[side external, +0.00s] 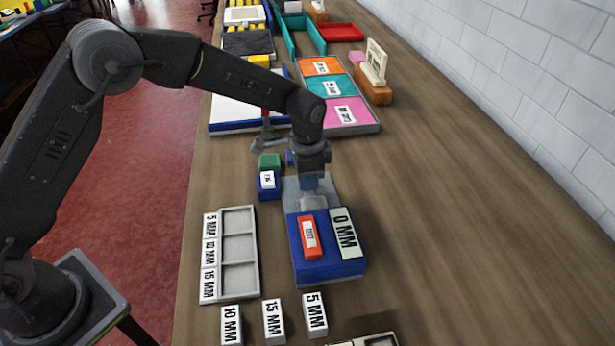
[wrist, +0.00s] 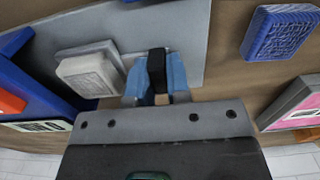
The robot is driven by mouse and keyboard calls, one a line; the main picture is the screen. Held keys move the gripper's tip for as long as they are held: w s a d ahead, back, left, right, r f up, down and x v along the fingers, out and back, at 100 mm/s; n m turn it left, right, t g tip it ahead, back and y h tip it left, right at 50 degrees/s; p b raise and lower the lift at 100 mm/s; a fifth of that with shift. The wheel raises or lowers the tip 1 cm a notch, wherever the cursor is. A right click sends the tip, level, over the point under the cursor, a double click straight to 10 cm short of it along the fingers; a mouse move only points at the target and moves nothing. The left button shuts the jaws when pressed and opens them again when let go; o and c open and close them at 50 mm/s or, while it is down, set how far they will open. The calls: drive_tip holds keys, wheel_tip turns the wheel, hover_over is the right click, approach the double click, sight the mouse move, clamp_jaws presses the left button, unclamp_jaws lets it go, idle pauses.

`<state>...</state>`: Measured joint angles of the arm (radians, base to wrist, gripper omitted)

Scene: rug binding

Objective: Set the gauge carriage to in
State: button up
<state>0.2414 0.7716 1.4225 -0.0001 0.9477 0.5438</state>
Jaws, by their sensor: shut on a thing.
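The gauge is a blue block (side external: 330,265) on the bench, with a "0 MM" plate (side external: 344,233) and a red piece (side external: 309,238) on top; the small label on the red piece is not readable. A grey plate (side external: 294,187) extends behind the block. A light grey block (wrist: 90,72) sits on this plate, beside my fingers. My gripper (wrist: 156,62) points down over the plate, its blue fingers shut on a dark upright piece (wrist: 157,78). Which of these parts is the carriage is not clear. My wrist hides part of the plate in the side view.
A three-slot grey tray (side external: 239,250) stands left of the gauge. Labelled blocks, 10 MM (side external: 231,326), 15 MM (side external: 273,322) and 5 MM (side external: 315,315), stand in front. Small blue (side external: 270,190) and green (side external: 269,161) blocks stand close behind. The bench right of the gauge is clear.

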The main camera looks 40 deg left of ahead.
sight(315, 206)
clamp_jaws()
drive_tip(key=s+d, duration=0.5)
drive_tip(key=shift+s+d, duration=0.25)
drive_tip(key=shift+d, duration=0.05)
drive_tip(key=o, duration=0.7)
unclamp_jaws()
drive_tip(key=shift+o, duration=0.2)
